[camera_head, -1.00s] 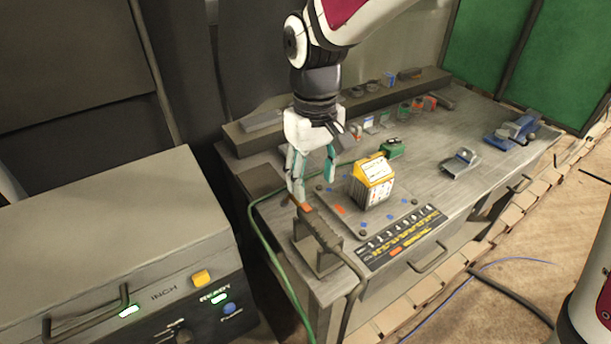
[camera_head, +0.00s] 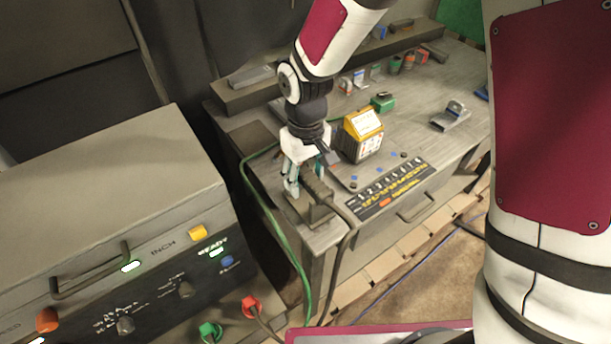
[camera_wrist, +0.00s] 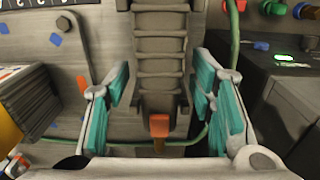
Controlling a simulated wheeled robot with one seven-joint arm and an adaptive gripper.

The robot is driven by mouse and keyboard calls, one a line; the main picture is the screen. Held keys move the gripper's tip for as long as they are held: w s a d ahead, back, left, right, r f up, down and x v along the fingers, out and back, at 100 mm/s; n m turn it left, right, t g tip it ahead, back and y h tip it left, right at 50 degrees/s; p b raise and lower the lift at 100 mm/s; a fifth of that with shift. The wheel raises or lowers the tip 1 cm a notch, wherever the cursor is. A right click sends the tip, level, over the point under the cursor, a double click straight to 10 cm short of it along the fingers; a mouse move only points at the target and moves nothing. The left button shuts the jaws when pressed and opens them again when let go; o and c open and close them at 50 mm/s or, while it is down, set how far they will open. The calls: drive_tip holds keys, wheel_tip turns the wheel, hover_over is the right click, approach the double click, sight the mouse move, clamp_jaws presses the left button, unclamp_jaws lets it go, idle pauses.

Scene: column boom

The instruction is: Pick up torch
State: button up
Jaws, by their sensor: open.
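The torch (camera_wrist: 160,75) is a dark, ribbed handle with an orange tip. In the wrist view it runs down the middle between the two teal-padded fingers of my gripper (camera_wrist: 163,105). The fingers stand apart, with a gap visible on each side of the torch. In the head view my gripper (camera_head: 305,178) is low over the near left corner of the bench, at the torch (camera_head: 316,184) on its stand (camera_head: 311,210). The fingers partly hide the torch's tip there. A dark cable trails from the torch's near end.
A yellow-topped box (camera_head: 363,135) stands on the bench (camera_head: 415,150) just right of the gripper. A green cable (camera_head: 268,222) runs along the bench's left side. The grey control cabinet (camera_head: 105,200) stands to the left. Small parts lie further back.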

drive_tip(key=shift+f, duration=0.15)
clamp_jaws()
